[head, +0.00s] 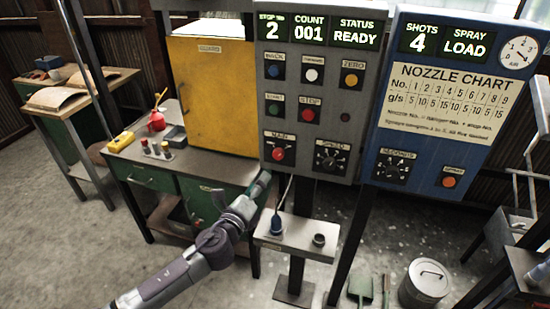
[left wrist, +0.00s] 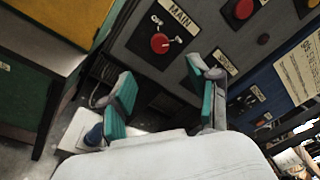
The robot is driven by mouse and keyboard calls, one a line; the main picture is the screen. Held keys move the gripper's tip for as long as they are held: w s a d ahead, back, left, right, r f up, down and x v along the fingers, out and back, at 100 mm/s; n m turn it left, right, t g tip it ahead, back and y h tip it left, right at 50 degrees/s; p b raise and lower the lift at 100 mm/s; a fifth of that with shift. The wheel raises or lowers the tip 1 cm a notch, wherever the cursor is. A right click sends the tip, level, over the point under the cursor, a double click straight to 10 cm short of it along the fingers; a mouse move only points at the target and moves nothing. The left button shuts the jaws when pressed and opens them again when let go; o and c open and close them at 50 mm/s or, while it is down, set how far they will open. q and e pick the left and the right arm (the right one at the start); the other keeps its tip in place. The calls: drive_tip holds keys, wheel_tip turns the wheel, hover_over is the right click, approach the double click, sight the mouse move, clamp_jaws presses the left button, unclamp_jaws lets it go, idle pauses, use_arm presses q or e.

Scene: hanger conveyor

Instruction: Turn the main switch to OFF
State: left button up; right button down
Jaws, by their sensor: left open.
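The main switch (head: 278,153) is a red round knob under a MAIN label at the lower left of the grey control panel (head: 346,170). It also shows in the left wrist view (left wrist: 160,43), with small lettering to its upper left and right. A pale mark on the knob seems to face the right lettering, but is too small to be sure. My left gripper (left wrist: 160,78) is open and empty, its teal-padded fingers apart below the knob and not touching it. In the head view the left gripper (head: 262,184) is just below the panel's lower left corner. My right gripper is not in view.
A yellow cabinet (head: 212,95) stands left of the panel on a green workbench. A small shelf (head: 297,236) with a blue-topped item (head: 276,224) sits below the panel. The speed dial (head: 331,157) is right of the main switch. A blue panel (head: 440,175) stands farther right.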

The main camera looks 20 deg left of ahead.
sight(277, 156)
use_arm(q)
drive_tip(key=w, duration=0.4)
drive_tip(key=w+d, duration=0.1)
drive_tip(key=w, duration=0.7)
drive_tip(key=shift+w+d+f, duration=0.1)
drive_tip(key=shift+d, duration=0.2)
drive_tip(key=c, duration=1.2)
drive_tip(key=shift+o, duration=0.2)
